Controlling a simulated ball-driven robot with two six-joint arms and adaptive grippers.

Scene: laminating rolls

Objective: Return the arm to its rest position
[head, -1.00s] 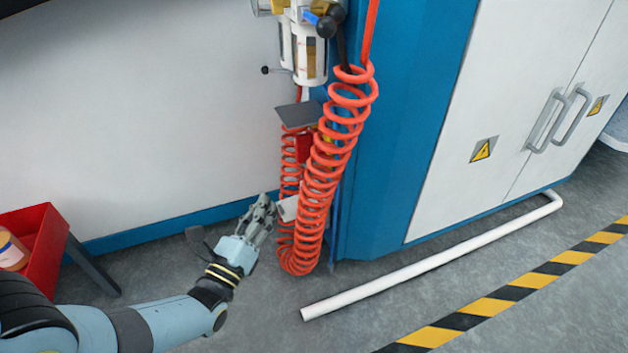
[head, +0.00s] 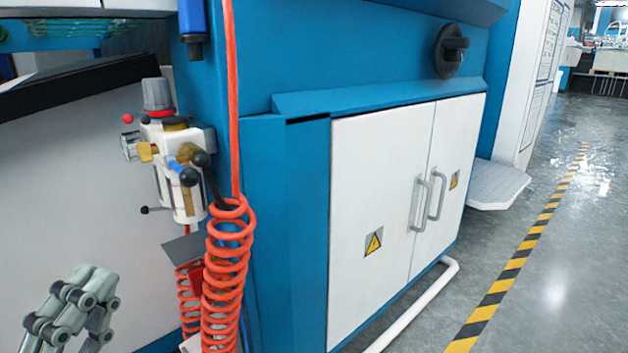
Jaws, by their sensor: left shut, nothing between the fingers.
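My left gripper (head: 72,308) shows at the lower left of the head view, its grey linked fingers in front of the pale machine panel. It is shut and holds nothing. It is apart from the red coiled air hose (head: 226,275), which hangs to its right. The rest of my left arm is below the frame. My right gripper is not in view.
An air regulator unit (head: 178,165) with small levers is on the blue machine (head: 283,220). White cabinet doors (head: 385,210) with handles stand to the right. A white pipe (head: 415,308) runs along the floor. The floor beyond the yellow-black stripe (head: 515,260) is clear.

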